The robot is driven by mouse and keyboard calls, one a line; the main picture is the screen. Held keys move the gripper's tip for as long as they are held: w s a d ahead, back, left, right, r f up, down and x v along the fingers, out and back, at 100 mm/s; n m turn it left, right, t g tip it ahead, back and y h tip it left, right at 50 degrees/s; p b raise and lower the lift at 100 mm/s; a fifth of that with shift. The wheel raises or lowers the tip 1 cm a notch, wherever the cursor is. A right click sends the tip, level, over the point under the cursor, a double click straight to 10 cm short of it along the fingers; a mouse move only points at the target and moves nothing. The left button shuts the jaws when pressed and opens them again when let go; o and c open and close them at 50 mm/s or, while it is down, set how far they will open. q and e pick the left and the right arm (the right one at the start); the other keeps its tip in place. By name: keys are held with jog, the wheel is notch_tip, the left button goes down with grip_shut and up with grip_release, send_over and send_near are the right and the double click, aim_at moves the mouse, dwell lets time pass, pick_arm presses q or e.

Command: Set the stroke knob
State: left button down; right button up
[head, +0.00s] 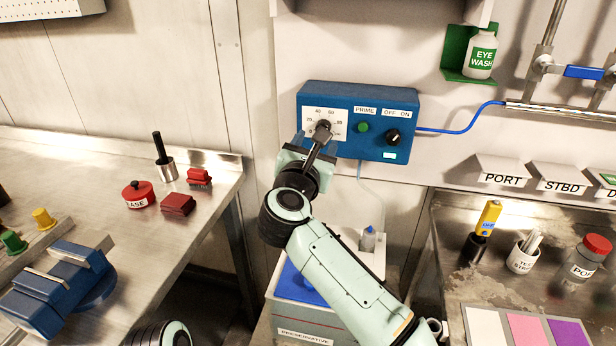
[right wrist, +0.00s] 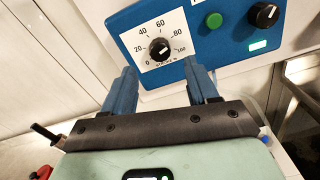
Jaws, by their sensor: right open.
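The stroke knob (right wrist: 160,49) is a black dial on a white scale plate (right wrist: 148,29) marked 0 to 100. It sits on the left of a blue wall-mounted control box (head: 347,97). Its light pointer mark seems to aim to the upper right, but is too small to read exactly. In the head view the knob (head: 323,126) is partly covered by my right gripper (head: 316,144). In the right wrist view that gripper (right wrist: 160,72) is open, its blue fingers to either side and below the knob, with nothing between them. I cannot tell any contact. My left gripper is out of view.
The box also has a green PRIME button (head: 362,127) and a black OFF/ON switch (head: 393,136). A blue cable (head: 462,119) leaves its right side. A preservative tank (head: 302,318) stands below. A steel bench (head: 112,175) is left, a sink counter right.

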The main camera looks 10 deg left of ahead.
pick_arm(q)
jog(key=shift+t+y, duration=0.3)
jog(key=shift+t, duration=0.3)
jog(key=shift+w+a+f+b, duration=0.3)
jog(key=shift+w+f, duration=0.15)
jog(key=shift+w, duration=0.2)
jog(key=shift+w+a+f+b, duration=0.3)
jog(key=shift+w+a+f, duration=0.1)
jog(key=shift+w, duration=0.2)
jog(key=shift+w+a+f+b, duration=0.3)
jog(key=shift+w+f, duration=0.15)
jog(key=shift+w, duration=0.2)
pick_arm(e)
jog(key=s, duration=0.7)
jog(key=shift+s, duration=0.2)
